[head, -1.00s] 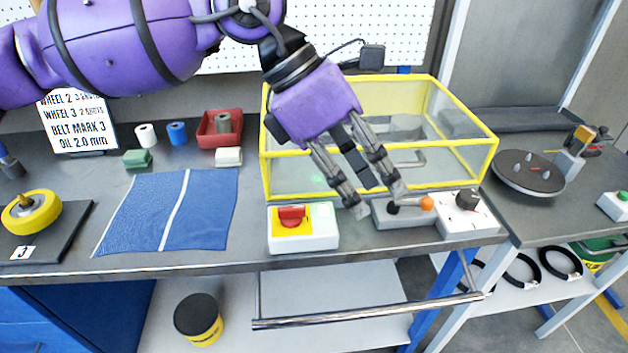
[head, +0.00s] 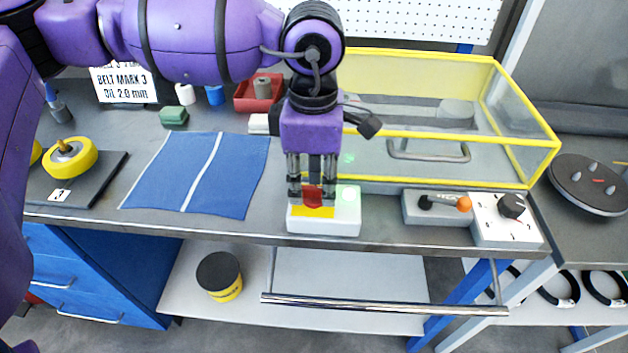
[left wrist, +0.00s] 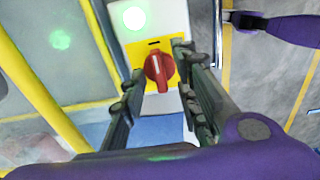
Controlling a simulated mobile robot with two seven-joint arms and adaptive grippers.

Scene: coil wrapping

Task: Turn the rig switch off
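The rig switch is a white box (head: 322,226) with a yellow plate and a red rotary knob (head: 313,197), at the front edge of the bench. A pale green lit button (head: 347,194) sits beside the knob. My left gripper (head: 312,200) points down over the knob, with its fingers hiding part of it. In the left wrist view the red knob (left wrist: 158,69) lies between the two open fingertips, with gaps at its sides. The lit button (left wrist: 134,18) shows above it. My right gripper is not in view.
A yellow-framed clear guard box (head: 430,160) stands behind the switch. A blue cloth (head: 205,172) lies to the left. A rail (head: 385,304) runs below the front.

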